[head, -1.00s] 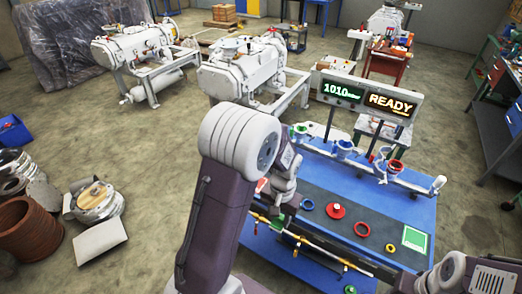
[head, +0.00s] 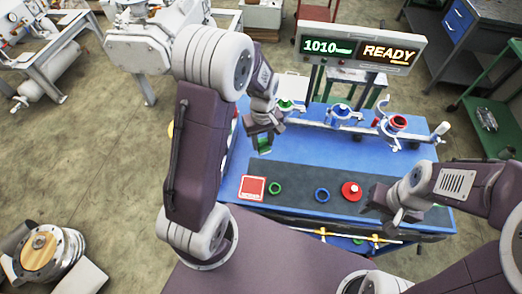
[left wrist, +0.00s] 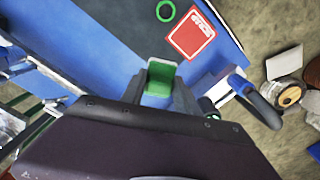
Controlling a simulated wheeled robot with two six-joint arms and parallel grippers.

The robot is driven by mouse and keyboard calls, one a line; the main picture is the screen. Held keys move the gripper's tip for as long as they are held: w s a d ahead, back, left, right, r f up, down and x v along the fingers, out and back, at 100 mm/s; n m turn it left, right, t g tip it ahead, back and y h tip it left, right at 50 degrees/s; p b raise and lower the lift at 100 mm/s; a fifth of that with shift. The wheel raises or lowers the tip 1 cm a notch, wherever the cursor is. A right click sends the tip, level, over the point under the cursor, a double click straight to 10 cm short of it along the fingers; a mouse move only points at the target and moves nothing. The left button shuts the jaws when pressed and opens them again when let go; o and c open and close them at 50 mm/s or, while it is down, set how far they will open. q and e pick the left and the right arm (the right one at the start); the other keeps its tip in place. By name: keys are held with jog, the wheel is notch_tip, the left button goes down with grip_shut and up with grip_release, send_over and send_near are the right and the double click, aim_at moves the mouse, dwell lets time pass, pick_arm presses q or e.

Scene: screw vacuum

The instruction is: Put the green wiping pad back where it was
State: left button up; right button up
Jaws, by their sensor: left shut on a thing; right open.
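The green wiping pad (head: 264,146) is a small green block held between the fingertips of my left gripper (head: 262,133), above the left part of the blue bench. In the left wrist view the pad (left wrist: 160,78) sits between the two dark fingers, over the blue bench surface. My left gripper is shut on it. My right gripper (head: 385,205) is open over the right part of the dark mat (head: 300,180), with nothing seen in it. The green-bordered square at the right of the mat is not visible now.
On the dark mat are a red square card (head: 253,188), a green ring (head: 275,188), a blue ring (head: 322,195) and a red disc (head: 351,191). A pipe with flanges (head: 341,115) runs along the back of the blue bench (head: 310,150), below the READY display (head: 362,47).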

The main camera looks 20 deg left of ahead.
pick_arm(q)
jog(key=w+n, duration=0.1)
jog(key=n, duration=0.1)
jog(key=f+n, duration=0.1)
jog(key=n, duration=0.1)
jog(key=shift+w+d+f+b, duration=0.1)
jog(key=shift+w+f+b, duration=0.1)
jog(key=shift+w+b, duration=0.2)
jog(key=f+n, duration=0.1)
jog(key=f, duration=0.1)
jog(key=w+a+f+n, duration=0.1)
jog(key=f, duration=0.2)
jog(key=f+n, duration=0.1)
jog(key=f, duration=0.1)
jog(key=shift+w+a+f+n, duration=0.15)
jog(key=shift+w+f+n, duration=0.2)
jog(key=shift+f+n, duration=0.05)
jog(key=shift+w+a+f, duration=0.1)
jog(key=shift+f, duration=0.45)
notch_tip(320, 180, down, 3)
jog(key=shift+f, duration=0.2)
pick_arm(e)
jog(key=shift+s+d+f, duration=0.1)
jog(key=shift+d+f, duration=0.15)
jog(key=shift+f, duration=0.35)
pick_arm(q)
jog(key=shift+f, duration=0.1)
